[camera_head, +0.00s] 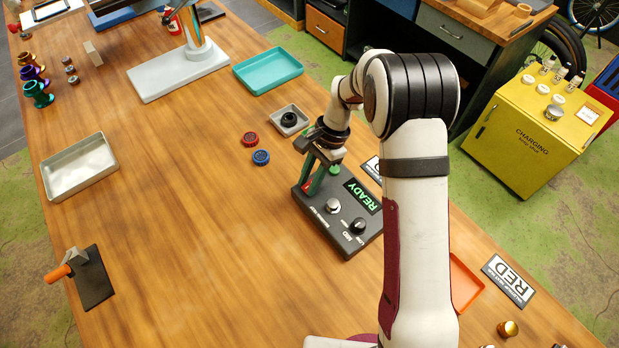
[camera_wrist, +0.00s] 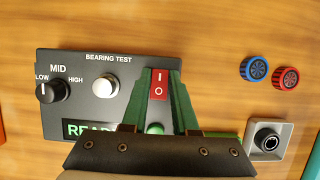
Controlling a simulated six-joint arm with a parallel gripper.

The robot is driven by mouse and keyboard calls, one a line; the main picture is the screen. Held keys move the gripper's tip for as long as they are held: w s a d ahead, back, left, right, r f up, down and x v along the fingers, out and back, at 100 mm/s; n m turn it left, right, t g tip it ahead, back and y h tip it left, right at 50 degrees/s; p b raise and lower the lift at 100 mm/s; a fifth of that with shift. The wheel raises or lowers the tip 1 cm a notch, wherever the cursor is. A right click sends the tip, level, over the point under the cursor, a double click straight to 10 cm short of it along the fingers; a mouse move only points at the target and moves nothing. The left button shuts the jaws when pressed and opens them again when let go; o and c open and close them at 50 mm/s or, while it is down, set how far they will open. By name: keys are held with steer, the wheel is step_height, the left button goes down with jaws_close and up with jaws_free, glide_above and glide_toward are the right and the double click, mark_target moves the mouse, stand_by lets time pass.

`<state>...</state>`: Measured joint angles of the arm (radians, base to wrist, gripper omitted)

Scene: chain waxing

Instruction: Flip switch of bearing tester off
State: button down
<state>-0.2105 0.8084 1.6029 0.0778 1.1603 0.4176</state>
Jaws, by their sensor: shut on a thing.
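The bearing tester (camera_head: 322,221) is a dark grey box on the wooden table, with a lit green READY display (camera_head: 361,196). In the wrist view its panel (camera_wrist: 110,75) carries a red rocker switch (camera_wrist: 159,86) with white I and O marks. My gripper (camera_head: 312,184) reaches down to the tester's left end. In the wrist view the green fingers of my gripper (camera_wrist: 163,72) are shut on the red switch, one on each side. The lower part of the READY display is hidden behind my gripper. Which side of the switch is pressed in, I cannot tell.
Blue (camera_head: 261,158) and red (camera_head: 250,139) bearings and a small grey tray (camera_head: 277,123) lie beyond the tester. The table left of the tester is clear.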

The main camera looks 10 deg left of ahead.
steer(key=shift+w+d+g+y, duration=0.2)
steer(key=shift+d+g+y, duration=0.05)
steer(key=shift+g+y, duration=0.45)
steer(key=shift+w+d+g+y, duration=0.1)
steer(key=shift+w+g+y, duration=0.05)
steer(key=shift+g+y, duration=0.55)
steer(key=c, duration=0.7)
jaws_free()
